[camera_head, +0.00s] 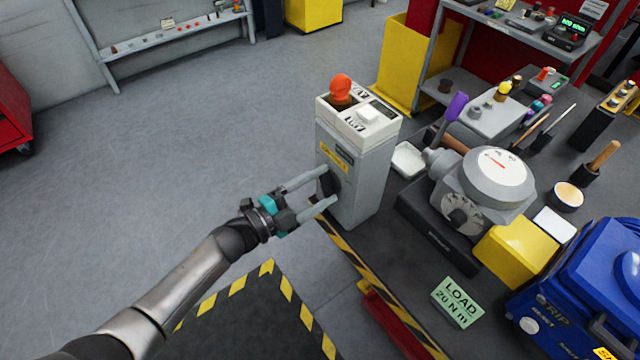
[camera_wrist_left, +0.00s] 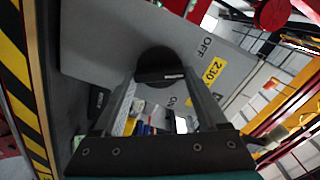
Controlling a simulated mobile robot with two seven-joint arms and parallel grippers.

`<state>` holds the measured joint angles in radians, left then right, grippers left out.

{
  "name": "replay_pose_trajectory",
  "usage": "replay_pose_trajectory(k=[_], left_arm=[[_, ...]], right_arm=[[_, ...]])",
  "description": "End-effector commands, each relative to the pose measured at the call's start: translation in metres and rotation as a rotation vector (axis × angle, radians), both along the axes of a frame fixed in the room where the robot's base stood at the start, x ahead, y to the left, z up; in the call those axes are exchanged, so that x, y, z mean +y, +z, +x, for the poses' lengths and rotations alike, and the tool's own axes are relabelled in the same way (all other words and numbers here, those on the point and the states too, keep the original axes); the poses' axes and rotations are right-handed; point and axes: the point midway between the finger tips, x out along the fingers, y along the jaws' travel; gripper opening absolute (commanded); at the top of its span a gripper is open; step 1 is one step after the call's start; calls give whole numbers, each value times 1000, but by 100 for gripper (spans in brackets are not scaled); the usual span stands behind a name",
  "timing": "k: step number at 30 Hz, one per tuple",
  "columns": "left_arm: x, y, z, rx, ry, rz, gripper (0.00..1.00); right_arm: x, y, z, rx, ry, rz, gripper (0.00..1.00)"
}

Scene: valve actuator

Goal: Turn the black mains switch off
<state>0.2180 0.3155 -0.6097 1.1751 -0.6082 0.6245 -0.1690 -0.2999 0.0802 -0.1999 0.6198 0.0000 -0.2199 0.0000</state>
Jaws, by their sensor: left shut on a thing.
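The black mains switch (camera_head: 328,184) is on the side of a tall grey control box (camera_head: 364,182). In the left wrist view the switch (camera_wrist_left: 160,64) is a round black knob with a raised bar across it, and a pale mark shows at the bar's right part. "OFF" is printed to its upper right and "ON" to its lower right. My left gripper (camera_head: 326,187) reaches in from the left and is shut on the switch's bar, with one finger at each end of it in the wrist view (camera_wrist_left: 163,76). My right gripper is not in view.
A red-orange mushroom button (camera_head: 341,88) and a white button (camera_head: 368,114) top the box. To the right are a grey valve actuator (camera_head: 484,190), a yellow block (camera_head: 516,250) and a blue machine (camera_head: 590,290). The floor at the left is clear.

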Motion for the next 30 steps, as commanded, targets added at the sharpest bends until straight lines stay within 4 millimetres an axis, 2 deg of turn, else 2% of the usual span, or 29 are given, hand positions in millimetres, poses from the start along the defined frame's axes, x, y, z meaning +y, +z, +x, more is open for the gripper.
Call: replay_pose_trajectory(k=[12,30], left_arm=[[1,1,0,185,0,-132,19],[1,1,0,220,0,-159,19]], right_arm=[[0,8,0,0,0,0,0],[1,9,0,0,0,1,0]])
